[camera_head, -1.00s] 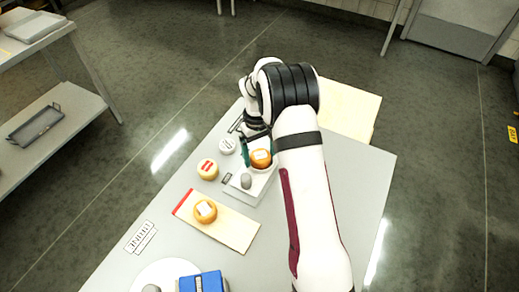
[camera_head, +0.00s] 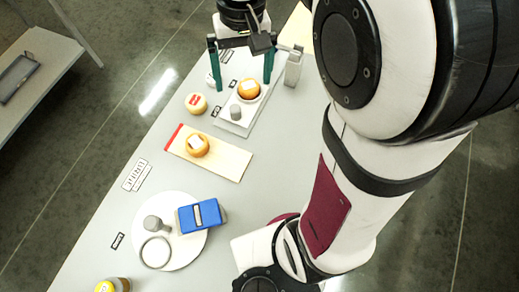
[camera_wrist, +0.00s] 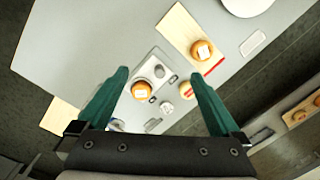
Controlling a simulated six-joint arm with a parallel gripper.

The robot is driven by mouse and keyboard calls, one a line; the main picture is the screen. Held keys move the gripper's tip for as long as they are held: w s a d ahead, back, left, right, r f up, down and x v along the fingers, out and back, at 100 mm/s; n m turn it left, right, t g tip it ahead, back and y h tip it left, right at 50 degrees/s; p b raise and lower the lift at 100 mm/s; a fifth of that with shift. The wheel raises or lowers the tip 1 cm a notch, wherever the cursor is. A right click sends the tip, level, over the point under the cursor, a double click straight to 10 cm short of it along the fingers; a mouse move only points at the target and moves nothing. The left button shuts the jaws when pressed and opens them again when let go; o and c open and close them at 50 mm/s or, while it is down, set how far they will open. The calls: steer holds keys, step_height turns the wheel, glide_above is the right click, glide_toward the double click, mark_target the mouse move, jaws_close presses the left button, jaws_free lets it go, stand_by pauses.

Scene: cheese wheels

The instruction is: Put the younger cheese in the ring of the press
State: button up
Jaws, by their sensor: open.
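An orange cheese (camera_head: 249,90) with a white label sits on a pale stand (camera_head: 229,127) beside a grey knob-like piece (camera_head: 235,111). A second orange cheese (camera_head: 197,145) with a white label lies on a wooden board (camera_head: 232,165). A cream cheese (camera_head: 196,103) with a red label stands left of the stand. I cannot read the labels or tell their ages. A grey ring (camera_head: 155,252) lies on a round white plate (camera_head: 185,250). My gripper (camera_head: 243,82) is open and empty, its teal fingers above the stand cheese; the wrist view shows this cheese (camera_wrist: 141,91) between the fingers, lower down.
A blue box (camera_head: 201,216) and a grey cylinder (camera_head: 153,223) are on the round plate. A small white round piece (camera_wrist: 166,107) is near the stand. A grey post (camera_head: 294,66) rises right of the stand. A jar-like item (camera_head: 112,285) is at the front edge.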

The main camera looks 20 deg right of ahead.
steer(key=s+a+f+m, duration=0.1)
steer(key=s+m, duration=0.1)
steer(key=s, duration=0.7)
steer(key=s+a+f+m+y, duration=0.1)
steer(key=s+a+m, duration=0.1)
steer(key=s, duration=0.7)
steer(key=shift+s+a+f+t, duration=0.3)
steer(key=shift+s, duration=0.05)
